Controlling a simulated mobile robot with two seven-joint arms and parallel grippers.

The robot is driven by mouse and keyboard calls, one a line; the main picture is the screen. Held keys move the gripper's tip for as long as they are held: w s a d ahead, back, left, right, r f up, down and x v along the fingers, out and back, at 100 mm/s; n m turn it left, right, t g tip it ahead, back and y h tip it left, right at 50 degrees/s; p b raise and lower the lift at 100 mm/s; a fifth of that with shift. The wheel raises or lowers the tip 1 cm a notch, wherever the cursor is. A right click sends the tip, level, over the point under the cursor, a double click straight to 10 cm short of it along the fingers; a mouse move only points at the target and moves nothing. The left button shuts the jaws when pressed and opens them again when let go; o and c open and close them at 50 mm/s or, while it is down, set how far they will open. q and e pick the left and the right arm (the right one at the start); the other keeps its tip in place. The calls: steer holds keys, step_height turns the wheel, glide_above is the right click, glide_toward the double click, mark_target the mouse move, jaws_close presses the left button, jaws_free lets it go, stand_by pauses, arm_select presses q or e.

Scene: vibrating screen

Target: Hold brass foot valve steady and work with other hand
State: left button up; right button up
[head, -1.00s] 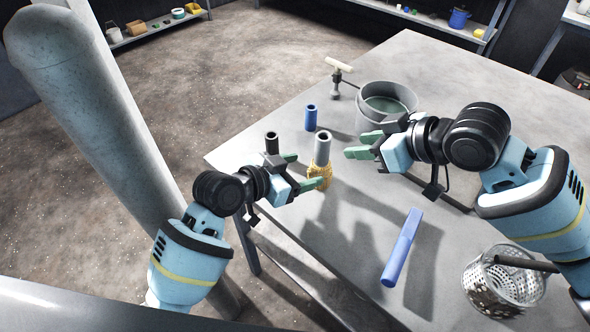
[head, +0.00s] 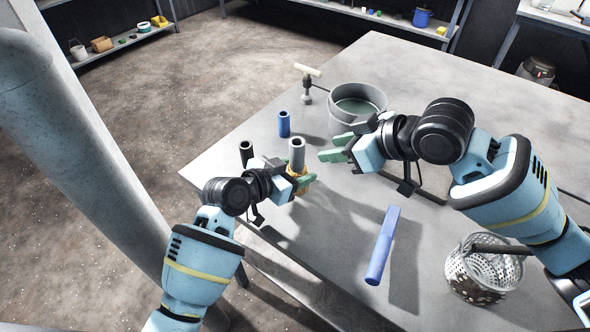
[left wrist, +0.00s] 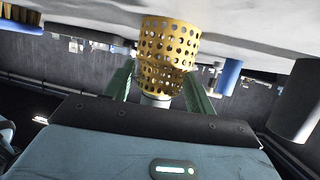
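The brass foot valve (head: 299,191) stands near the table's left edge, a yellow perforated strainer with a grey pipe (head: 297,152) rising from it. In the left wrist view the perforated valve body (left wrist: 166,45) lies between two green fingers. My left gripper (head: 296,181) has its fingers on either side of the valve, very close to it. Whether both touch is unclear, and one finger is largely hidden in the head view. My right gripper (head: 334,148) is open and empty, to the right of the grey pipe, fingers pointing towards it.
A black tube (head: 246,153) and a short blue tube (head: 284,124) stand close by. A grey bucket (head: 345,122) with liquid and a T-handled tool (head: 307,88) are behind. A perforated metal basket (head: 458,272) sits at right.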

arm_select(q)
steer(key=c, duration=0.7)
steer(key=o, duration=0.4)
steer(key=c, duration=0.4)
steer(key=shift+f, duration=0.3)
